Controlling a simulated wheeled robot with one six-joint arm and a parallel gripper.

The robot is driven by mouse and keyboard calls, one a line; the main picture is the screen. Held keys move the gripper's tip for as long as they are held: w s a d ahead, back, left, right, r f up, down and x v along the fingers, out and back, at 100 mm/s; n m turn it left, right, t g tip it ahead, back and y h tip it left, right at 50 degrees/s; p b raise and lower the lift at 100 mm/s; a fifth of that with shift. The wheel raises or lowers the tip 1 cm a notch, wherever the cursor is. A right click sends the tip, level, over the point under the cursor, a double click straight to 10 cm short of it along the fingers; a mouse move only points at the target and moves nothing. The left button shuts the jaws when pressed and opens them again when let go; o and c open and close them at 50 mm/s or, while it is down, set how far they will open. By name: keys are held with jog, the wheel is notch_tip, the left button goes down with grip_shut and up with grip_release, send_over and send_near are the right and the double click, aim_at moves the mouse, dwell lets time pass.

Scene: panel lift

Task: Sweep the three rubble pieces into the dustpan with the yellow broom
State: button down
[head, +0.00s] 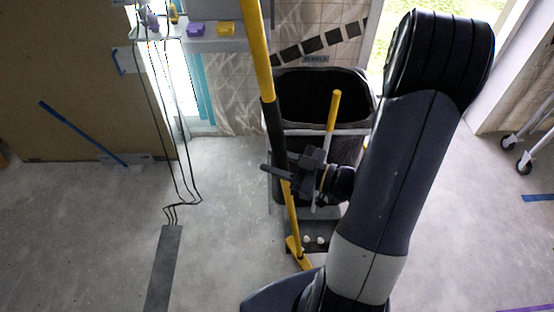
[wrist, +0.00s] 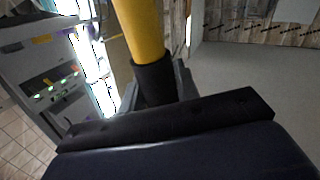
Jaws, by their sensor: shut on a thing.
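The yellow broom (head: 259,60) stands slightly tilted, with a black sleeve on its shaft. My gripper (head: 284,172) is shut around the shaft; the wrist view also shows the black sleeve (wrist: 153,82) between the jaws. The broom's yellow foot (head: 294,247) is low, near the floor. The dustpan has a yellow upright handle (head: 333,112) and a dark pan (head: 316,248), just right of the broom foot. Two small pale rubble pieces (head: 307,240) (head: 320,240) appear to lie on the dark pan. I cannot make out a third piece.
A large black bin (head: 320,97) stands behind the dustpan. A shelf (head: 200,42) with small coloured boxes and hanging cables is at the upper left. A dark strip (head: 164,268) lies on the floor at left. A wheeled frame (head: 530,145) stands far right. Floor on both sides is mostly clear.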

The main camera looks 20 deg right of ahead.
jog(key=shift+s+f+b, duration=0.2)
jog(key=shift+f+b, duration=0.6)
jog(key=shift+f, duration=0.35)
jog(key=shift+w+d+p, duration=1.2)
jog(key=shift+w+d, duration=3.2)
jog(key=shift+w, duration=1.65)
jog(key=s+a+r+p, duration=0.1)
jog(key=s+r+p, duration=0.1)
jog(key=s+r, duration=0.2)
jog(key=s+a+r+p, duration=0.2)
jog(key=s+r+p, duration=0.1)
jog(key=s, duration=0.5)
jog(key=shift+s+a+r, duration=0.2)
jog(key=shift+a+r, duration=0.1)
jog(key=shift+r, duration=0.25)
